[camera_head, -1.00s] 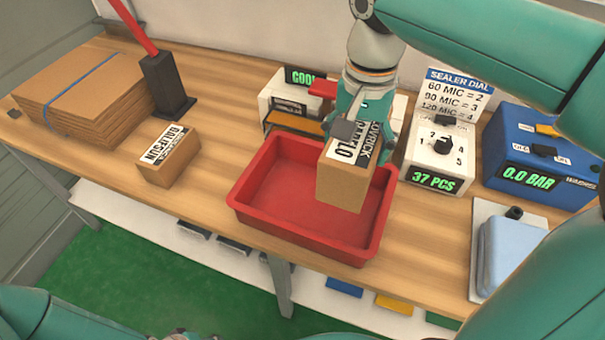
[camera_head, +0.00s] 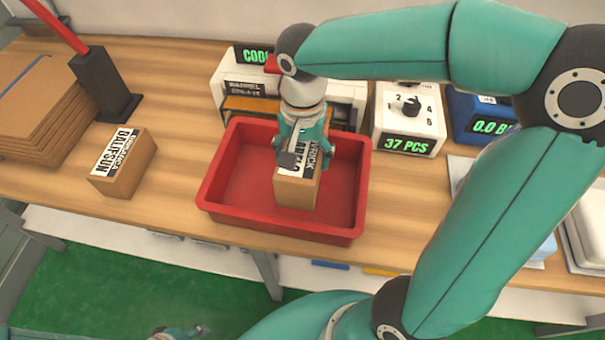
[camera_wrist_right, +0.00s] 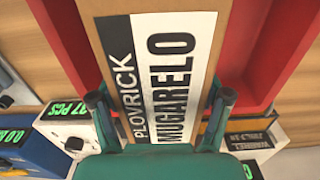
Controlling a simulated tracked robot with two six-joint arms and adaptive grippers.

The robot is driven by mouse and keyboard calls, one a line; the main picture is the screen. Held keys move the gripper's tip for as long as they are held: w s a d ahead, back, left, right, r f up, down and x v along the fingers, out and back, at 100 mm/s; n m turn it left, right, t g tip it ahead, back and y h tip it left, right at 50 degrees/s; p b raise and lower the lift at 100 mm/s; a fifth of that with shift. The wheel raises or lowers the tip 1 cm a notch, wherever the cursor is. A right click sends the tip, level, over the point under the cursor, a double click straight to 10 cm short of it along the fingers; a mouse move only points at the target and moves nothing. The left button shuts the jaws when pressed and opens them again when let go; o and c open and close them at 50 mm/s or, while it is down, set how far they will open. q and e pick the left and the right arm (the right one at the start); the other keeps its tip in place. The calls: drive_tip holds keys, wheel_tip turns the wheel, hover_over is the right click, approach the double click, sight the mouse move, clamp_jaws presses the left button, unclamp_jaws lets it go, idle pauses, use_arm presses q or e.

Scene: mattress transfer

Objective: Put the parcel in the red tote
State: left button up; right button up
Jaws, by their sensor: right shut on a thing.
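The parcel (camera_head: 296,193) is a brown carton with a black and white label. In the right wrist view the label reads PLOVRICK MUGARELO (camera_wrist_right: 160,70). My right gripper (camera_head: 304,158) is shut on its sides from above. The parcel is within the outline of the red tote (camera_head: 236,215), right of its middle. I cannot tell whether it touches the tote's floor. The tote is a shallow tray on the wooden bench. A tip of what looks like my left gripper (camera_head: 182,332) shows at the bottom edge, and its jaws are unclear.
Another brown carton (camera_head: 124,180), labelled BALFSUN, sits left of the tote. Flat cardboard (camera_head: 35,115) and a black stand with a red lever (camera_head: 105,85) are farther left. A white sealer (camera_head: 235,88) stands behind the tote. A white counter box (camera_head: 408,120) is to its right.

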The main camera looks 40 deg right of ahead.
sight(303, 147)
drive_tip(key=shift+f, duration=3.25)
drive_tip(key=o, duration=1.6)
drive_tip(key=shift+f+b, duration=0.1)
drive_tip(key=shift+b, duration=0.2)
drive_tip(key=shift+c, duration=0.2)
wheel_tip(303, 147, up, 12)
drive_tip(key=shift+r+p, duration=0.15)
drive_tip(key=shift+p, duration=0.5)
